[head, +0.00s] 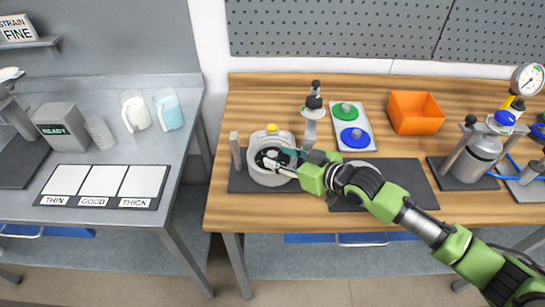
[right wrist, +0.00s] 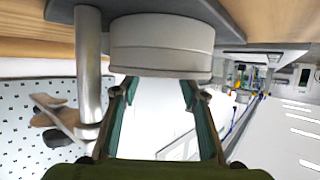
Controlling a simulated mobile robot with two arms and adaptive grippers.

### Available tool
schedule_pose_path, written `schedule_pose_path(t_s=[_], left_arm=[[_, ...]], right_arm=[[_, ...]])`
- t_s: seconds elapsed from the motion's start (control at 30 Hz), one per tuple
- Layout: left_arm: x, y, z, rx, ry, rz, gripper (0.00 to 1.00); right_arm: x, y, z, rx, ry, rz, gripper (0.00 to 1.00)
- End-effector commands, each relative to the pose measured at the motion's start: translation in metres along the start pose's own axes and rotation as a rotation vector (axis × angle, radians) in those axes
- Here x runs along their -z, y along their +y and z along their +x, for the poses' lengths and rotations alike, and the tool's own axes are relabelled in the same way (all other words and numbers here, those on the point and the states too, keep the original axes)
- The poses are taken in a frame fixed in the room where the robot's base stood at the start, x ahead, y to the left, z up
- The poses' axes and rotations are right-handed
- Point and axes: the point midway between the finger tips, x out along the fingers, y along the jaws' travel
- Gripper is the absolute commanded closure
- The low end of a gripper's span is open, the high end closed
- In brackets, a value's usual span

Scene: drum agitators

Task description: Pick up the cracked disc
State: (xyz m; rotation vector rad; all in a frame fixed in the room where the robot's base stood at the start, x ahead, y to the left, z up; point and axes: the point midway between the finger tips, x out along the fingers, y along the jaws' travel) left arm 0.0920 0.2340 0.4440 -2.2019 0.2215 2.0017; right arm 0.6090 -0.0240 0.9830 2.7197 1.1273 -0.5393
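No crack shows on any disc in these frames. A round white-grey housing (head: 268,178) stands on a dark mat on the wooden bench, with something dark inside its open top, partly hidden by my gripper. My right gripper (head: 276,161) is at the housing's top in the head view. In the right wrist view its two teal fingers (right wrist: 157,84) are spread apart with nothing seen between them. The housing's pale round side (right wrist: 162,45) is just beyond the fingertips; I cannot tell whether they touch it. A green disc (head: 345,109) and a blue disc (head: 355,138) lie on a light tray.
A grey post (head: 235,151) stands left of the housing, and a black-topped upright (head: 311,120) stands behind my gripper. An orange bin (head: 416,113) is at the back right. A metal canister (head: 482,155) stands further right. Bare wood lies along the front edge.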

Motion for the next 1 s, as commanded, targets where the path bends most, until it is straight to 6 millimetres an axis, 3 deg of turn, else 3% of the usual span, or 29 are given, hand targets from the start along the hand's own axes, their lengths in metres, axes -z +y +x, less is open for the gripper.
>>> schedule_pose_path(t_s=[0.2, 0.47, 0.6, 0.63, 1.0], left_arm=[[0.000, -0.001, -0.004, 0.001, 0.000, -0.002, 0.60], [-0.001, -0.001, -0.004, 0.001, -0.001, -0.002, 0.60], [-0.002, -0.001, -0.004, 0.001, -0.002, -0.002, 0.60], [-0.002, -0.001, -0.004, 0.001, -0.002, -0.002, 0.60], [-0.002, 0.000, -0.003, 0.001, -0.003, -0.002, 0.60]], right_arm=[[0.001, 0.000, 0.020, 0.000, 0.000, -0.001, 0.60], [-0.001, 0.000, 0.021, 0.000, -0.001, -0.001, 0.60], [0.000, 0.000, 0.021, 0.000, -0.001, -0.001, 0.96], [0.000, 0.000, 0.021, 0.000, -0.001, -0.001, 1.00], [0.002, 0.000, 0.020, 0.000, 0.002, -0.001, 1.00]])
